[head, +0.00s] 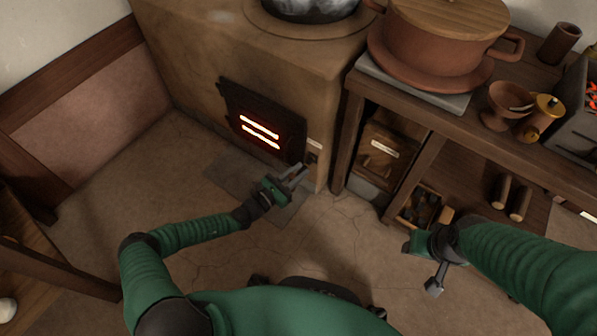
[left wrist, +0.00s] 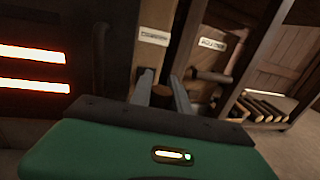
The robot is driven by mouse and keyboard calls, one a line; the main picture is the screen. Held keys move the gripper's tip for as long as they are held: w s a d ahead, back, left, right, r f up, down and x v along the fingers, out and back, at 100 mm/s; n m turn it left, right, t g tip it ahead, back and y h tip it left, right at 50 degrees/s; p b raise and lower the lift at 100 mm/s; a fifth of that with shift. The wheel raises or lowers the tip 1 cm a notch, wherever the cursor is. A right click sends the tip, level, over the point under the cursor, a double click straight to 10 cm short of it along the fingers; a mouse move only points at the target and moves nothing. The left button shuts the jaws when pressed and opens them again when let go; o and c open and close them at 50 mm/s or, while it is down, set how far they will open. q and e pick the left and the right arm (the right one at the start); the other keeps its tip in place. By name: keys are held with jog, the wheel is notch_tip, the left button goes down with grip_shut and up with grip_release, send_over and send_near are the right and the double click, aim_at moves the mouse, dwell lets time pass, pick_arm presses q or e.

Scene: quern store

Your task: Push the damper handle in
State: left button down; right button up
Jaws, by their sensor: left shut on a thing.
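The damper handle (left wrist: 160,76) is a brown piece low on the stove front, below a pale label (left wrist: 153,36). My left gripper (head: 301,172) is at the stove's lower right corner, right of the fire door. In the left wrist view the two grey fingers of my left gripper (left wrist: 163,94) are on either side of the handle, shut on it. The fingers hide part of the handle, and how far it stands out is unclear. My right gripper (head: 434,286) hangs over the floor at the right, away from the stove; its fingers are too small to read.
The clay stove (head: 200,50) has a black fire door (head: 262,122) with glowing slots just left of my left gripper. A wooden bench (head: 440,120) with a lidded pot (head: 430,50) stands to the right. The floor in front is clear.

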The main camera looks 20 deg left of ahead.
dwell(0.3)
pick_arm(q)
jog(key=x, duration=0.4)
jog(key=shift+w+a, duration=0.3)
jog(key=shift+a, duration=0.05)
jog(key=c, duration=1.3)
grip_release()
jog(key=shift+o, duration=0.2)
